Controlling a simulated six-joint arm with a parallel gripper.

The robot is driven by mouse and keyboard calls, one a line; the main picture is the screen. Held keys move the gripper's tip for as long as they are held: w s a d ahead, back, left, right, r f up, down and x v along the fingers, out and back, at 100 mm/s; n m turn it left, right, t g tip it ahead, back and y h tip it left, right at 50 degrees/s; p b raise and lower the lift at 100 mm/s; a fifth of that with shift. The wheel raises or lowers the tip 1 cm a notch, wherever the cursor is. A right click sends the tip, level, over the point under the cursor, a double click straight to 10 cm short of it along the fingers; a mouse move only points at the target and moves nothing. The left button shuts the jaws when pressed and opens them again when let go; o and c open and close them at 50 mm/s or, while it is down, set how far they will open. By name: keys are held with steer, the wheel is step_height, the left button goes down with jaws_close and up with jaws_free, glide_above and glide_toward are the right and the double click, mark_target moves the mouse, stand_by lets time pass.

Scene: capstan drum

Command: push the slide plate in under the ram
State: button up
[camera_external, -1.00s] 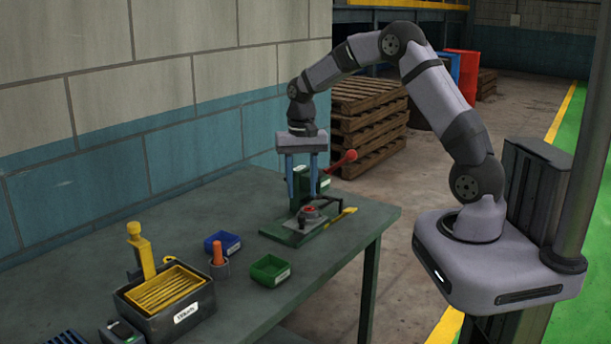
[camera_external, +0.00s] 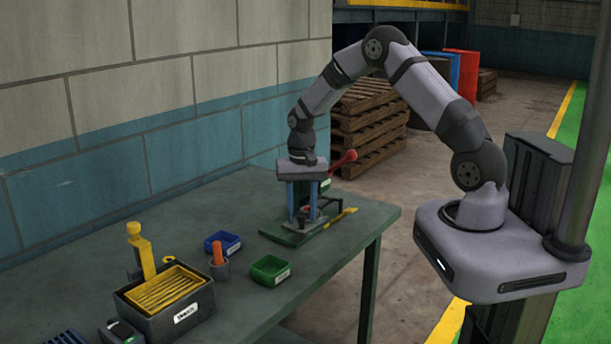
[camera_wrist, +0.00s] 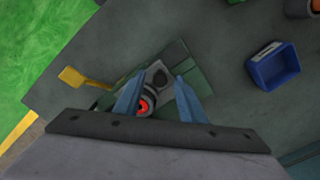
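My gripper (camera_external: 303,215) points down over the small green press (camera_external: 282,235) on the bench. Its two blue fingers are apart, in the wrist view too (camera_wrist: 159,80). A grey slide plate (camera_wrist: 156,72) with a dark round spot lies on the green base in the wrist view. A dark round piece with a red centre (camera_wrist: 145,106) shows between the fingers, near the left one; the red also shows in the external view (camera_external: 306,208). I cannot tell whether the fingers touch anything. The ram is not clearly visible behind my gripper.
The press's red lever (camera_external: 343,160) sticks up to the right. A yellow handle (camera_external: 341,217) reaches out at the press's right. A blue bin (camera_external: 222,244), a green bin (camera_external: 270,270) and a cup with an orange-handled tool (camera_external: 218,262) stand nearer. The bench between is clear.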

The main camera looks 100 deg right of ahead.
jaws_close()
steer(key=s+d, duration=0.3)
steer(key=shift+s+d, duration=0.2)
jaws_free()
stand_by(0.4)
